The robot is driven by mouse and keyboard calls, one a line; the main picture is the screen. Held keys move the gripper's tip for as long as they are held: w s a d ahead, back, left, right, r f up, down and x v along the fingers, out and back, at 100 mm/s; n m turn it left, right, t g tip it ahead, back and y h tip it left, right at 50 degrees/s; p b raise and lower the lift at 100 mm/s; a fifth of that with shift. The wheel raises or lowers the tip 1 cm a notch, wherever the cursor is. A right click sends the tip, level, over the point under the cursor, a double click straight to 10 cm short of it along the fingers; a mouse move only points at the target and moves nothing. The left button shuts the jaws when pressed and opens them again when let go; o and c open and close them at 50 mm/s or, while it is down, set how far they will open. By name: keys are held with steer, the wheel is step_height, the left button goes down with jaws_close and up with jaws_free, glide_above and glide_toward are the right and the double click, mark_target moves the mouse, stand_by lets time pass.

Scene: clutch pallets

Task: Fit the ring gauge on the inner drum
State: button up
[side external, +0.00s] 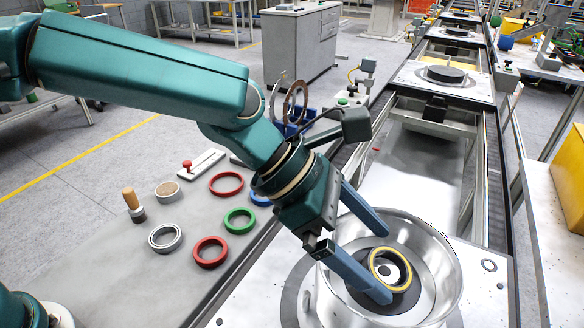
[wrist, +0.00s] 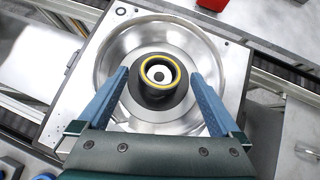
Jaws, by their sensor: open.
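A yellow-rimmed ring (side external: 373,264), also in the wrist view (wrist: 143,67), sits at the top of the dark inner drum (side external: 404,299), around its pale centre. I cannot tell how fully it is seated. The drum also shows in the wrist view (wrist: 158,98), in the middle of a shiny metal bowl (side external: 443,272). My gripper (side external: 386,264) is open, with its blue fingers reaching into the bowl. In the wrist view, the fingertips (wrist: 160,73) stand apart on either side of the drum and ring, with gaps.
On the grey table at left lie red rings (side external: 210,264), a green ring (side external: 252,221), a partly hidden blue ring and a silver ring (side external: 151,238). A wooden-handled tool (side external: 133,205) stands nearby. Another pallet (side external: 408,76) is farther along the conveyor.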

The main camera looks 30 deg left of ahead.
steer(key=w+a+r+n+t, duration=0.2)
steer(key=a+r+n+t, duration=0.4)
steer(key=a+r+n, duration=0.35)
steer(key=w+a+r+n+t, duration=0.2)
steer(key=a+r+n+t, duration=0.3)
steer(key=a+r+n, duration=0.45)
steer(key=s+a+f+n+y, duration=0.1)
steer(key=a+f+n+y, duration=0.1)
steer(key=a+n+y, duration=0.5)
steer(key=s+a+f+n+y, duration=0.2)
steer(key=a+n, duration=0.2)
steer(key=n, duration=0.6)
steer(key=s+f+n+g, duration=0.8)
steer(key=s+f+n, duration=0.4)
steer(key=s+n, duration=0.2)
steer(key=shift+s+n, duration=0.3)
steer(key=shift+s, duration=0.05)
